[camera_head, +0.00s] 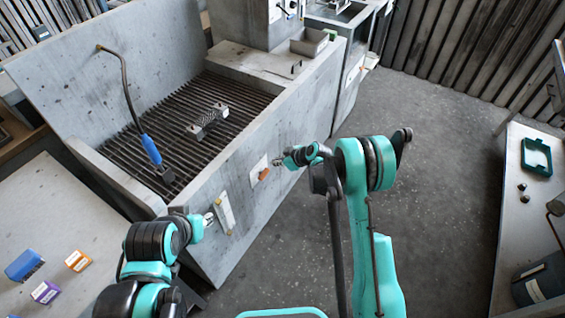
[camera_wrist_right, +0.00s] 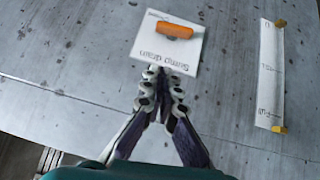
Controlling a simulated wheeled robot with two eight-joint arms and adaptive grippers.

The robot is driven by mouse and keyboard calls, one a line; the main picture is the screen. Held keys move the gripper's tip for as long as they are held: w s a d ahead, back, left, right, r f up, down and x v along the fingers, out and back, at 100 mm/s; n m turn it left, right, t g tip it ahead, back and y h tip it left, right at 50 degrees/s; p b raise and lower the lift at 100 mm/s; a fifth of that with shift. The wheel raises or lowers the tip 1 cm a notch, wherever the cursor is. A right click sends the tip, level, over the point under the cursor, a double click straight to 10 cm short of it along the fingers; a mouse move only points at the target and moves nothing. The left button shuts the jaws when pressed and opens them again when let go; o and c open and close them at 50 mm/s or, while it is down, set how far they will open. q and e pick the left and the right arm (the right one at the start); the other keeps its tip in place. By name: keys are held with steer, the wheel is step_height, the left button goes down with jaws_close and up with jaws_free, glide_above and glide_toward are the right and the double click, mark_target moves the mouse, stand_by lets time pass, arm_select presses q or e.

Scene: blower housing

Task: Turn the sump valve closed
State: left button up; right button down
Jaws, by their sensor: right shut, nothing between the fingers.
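The sump valve has an orange handle (camera_head: 263,174) on a white plate on the front wall of the grey tank (camera_head: 232,165). In the right wrist view the handle (camera_wrist_right: 170,31) lies nearly level across the plate (camera_wrist_right: 165,55), which reads "Sump drain" upside down. My right gripper (camera_head: 277,161) is at the plate's right side in the head view. In the wrist view its fingertips (camera_wrist_right: 160,72) are together and empty, overlapping the plate's lettered edge, apart from the handle. My left gripper (camera_head: 209,218) is near the wall at lower left, too small to read.
A white gauge strip (camera_head: 225,213) with orange ends is on the same wall, left of the valve. A blue-handled hose (camera_head: 150,148) and a metal part (camera_head: 208,121) are over the slatted tank top. Open floor (camera_head: 420,150) lies to the right.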

steer(key=b, duration=0.2)
glide_above(267, 170)
steer(key=s+d, duration=0.1)
steer(key=s, duration=0.1)
step_height(267, 170, down, 5)
steer(key=f, duration=0.1)
steer(key=f+b, duration=0.1)
steer(key=f, duration=0.1)
steer(key=shift+w+f, duration=0.25)
steer(key=shift+f, duration=0.05)
steer(key=shift+w+f+b, duration=0.1)
steer(key=shift+f+b, duration=0.4)
steer(key=shift+b, duration=0.3)
steer(key=shift+d+b, duration=0.15)
steer(key=shift+b, duration=0.25)
steer(key=shift+r, duration=0.1)
